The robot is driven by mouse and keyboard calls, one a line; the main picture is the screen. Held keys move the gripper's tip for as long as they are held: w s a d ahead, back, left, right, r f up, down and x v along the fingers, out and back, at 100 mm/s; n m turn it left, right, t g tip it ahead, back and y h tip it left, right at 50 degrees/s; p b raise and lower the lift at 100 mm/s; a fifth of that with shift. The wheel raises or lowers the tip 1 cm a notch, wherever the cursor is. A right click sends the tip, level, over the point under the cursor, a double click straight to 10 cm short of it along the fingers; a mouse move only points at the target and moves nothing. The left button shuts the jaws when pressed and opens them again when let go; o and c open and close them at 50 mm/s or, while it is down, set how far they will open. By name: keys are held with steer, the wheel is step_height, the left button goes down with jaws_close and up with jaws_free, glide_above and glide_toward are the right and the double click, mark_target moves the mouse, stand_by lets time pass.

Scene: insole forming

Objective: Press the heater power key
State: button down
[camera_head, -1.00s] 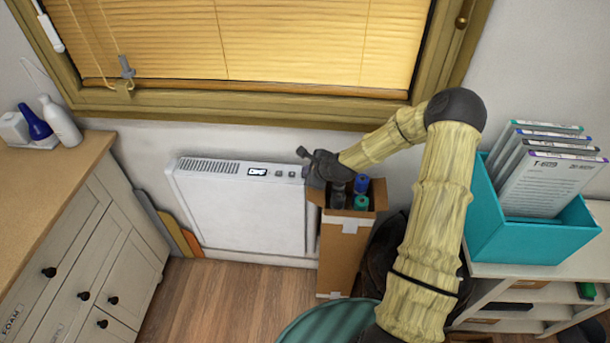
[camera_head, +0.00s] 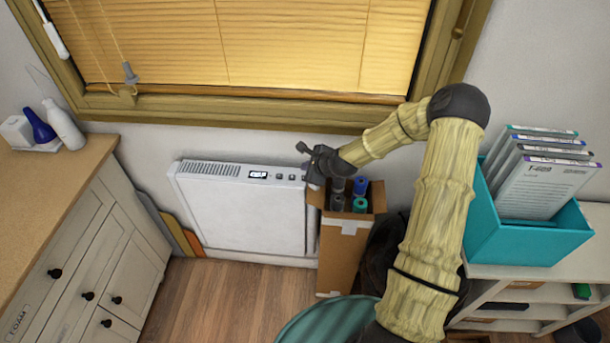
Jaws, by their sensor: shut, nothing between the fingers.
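The white panel heater (camera_head: 245,215) stands against the wall below the window. Its top right face carries a small lit display (camera_head: 258,175) and two small dark keys (camera_head: 284,177) to the right of it. Which key is the power key cannot be read. My gripper (camera_head: 303,149) is dark and shut, with nothing in it. It is at the heater's right end, just right of the keys and above the top edge. Whether it touches the heater cannot be told. My wrist hides the heater's top right corner.
An open cardboard box (camera_head: 340,250) with several rolls or bottles stands right of the heater, under my wrist. A teal file holder (camera_head: 525,240) sits on a white shelf at right. The window sill (camera_head: 230,114) runs above. A drawer cabinet (camera_head: 70,260) is at left.

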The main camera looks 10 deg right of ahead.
step_height(320, 180, up, 4)
steer(key=shift+f+p, duration=0.1)
steer(key=shift+p, duration=1.1)
stand_by(0.5)
